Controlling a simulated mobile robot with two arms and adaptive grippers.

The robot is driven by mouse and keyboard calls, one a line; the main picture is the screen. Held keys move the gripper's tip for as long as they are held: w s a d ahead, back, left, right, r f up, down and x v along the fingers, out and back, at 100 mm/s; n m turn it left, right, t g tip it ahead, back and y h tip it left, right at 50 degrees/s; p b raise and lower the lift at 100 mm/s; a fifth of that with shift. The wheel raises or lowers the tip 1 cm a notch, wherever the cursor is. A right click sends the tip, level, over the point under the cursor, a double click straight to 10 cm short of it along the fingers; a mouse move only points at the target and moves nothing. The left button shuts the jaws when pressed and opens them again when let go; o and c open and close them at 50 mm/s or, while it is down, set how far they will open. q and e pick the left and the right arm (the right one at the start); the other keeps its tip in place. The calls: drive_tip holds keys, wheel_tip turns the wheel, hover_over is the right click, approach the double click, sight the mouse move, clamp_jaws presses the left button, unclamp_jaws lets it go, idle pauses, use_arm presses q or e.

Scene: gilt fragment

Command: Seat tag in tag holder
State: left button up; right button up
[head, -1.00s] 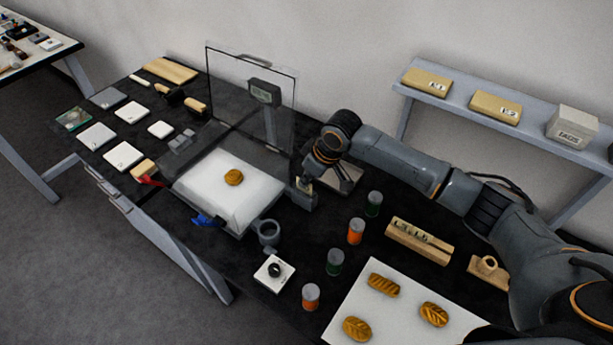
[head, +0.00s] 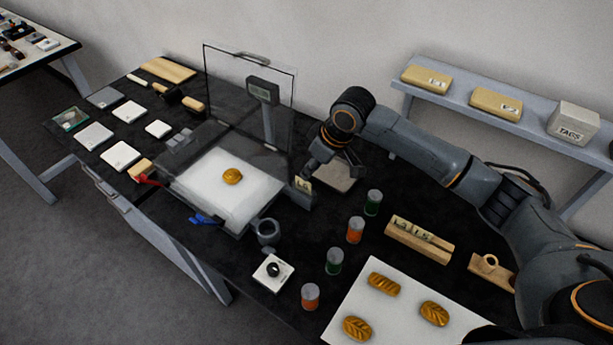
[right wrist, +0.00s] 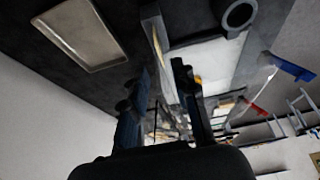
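A small beige tag (head: 304,184) with dark writing stands upright at the dark tag holder (head: 300,198), by the right corner of the balance. Whether it is fully down in its slot is too small to tell. My right gripper (head: 318,168) is just above and behind the tag, apart from it. In the right wrist view the two dark fingers of this gripper (right wrist: 160,98) are spread with a gap and nothing between them. The holder edge (right wrist: 157,42) shows beyond the fingertips. My left gripper is not in view.
A shallow tray (head: 343,178) lies beside my right gripper. Several jars, a wooden rack of tags (head: 418,240) and a white board (head: 400,300) stand at right.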

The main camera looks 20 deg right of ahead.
drive_tip(key=v, duration=0.6)
drive_tip(key=shift+r+b, duration=0.25)
drive_tip(key=shift+b, duration=0.1)
drive_tip(key=shift+s, duration=0.15)
